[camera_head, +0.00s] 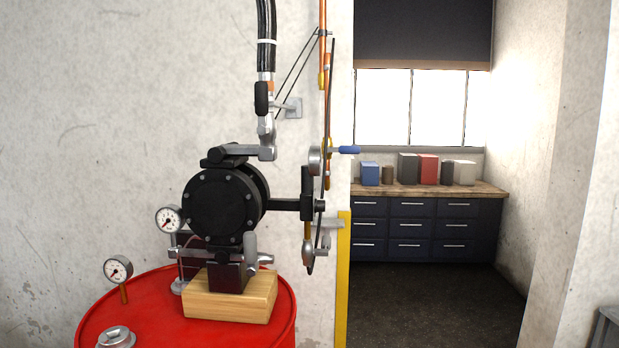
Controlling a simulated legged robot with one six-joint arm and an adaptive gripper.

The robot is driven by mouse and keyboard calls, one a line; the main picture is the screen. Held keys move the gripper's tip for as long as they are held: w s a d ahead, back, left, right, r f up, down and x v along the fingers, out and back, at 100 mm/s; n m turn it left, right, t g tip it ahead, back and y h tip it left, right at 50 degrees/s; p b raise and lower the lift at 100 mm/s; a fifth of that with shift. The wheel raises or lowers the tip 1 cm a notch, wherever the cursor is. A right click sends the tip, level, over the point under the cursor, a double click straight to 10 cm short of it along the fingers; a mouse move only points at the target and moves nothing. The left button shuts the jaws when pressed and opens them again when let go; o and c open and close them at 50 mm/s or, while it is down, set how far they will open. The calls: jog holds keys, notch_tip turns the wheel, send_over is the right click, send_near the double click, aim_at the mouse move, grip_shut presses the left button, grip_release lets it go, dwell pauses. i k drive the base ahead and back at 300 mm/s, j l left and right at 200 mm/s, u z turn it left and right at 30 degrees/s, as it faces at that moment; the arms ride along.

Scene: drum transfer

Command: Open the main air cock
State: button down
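A small valve lever with a blue grip (345,150) sticks out to the right from the copper-coloured vertical pipe (323,50) beside the doorway. It lies about level, across the pipe. A black-gripped lever (261,98) points upright beside the fitting under the black hose (266,38). Another grey lever (250,250) stands upright low on the pump. I cannot tell from labels which of these is the main air cock. My gripper is not in view.
A black round pump (222,205) sits on a wooden block (230,298) on a red drum (190,333). Gauges (118,268) stand by it. A yellow strip (343,280) edges the opening to the right. Beyond it are dark cabinets (425,228) and clear dark floor.

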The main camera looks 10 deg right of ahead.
aim_at(342, 149)
jog(key=i+l, duration=0.1)
jog(key=l, duration=0.35)
jog(key=l+z, duration=0.1)
jog(key=l, duration=0.3)
jog(key=i+l, duration=0.15)
jog(key=l, duration=0.3)
jog(key=i+l+z, duration=0.1)
jog(key=l, duration=0.3)
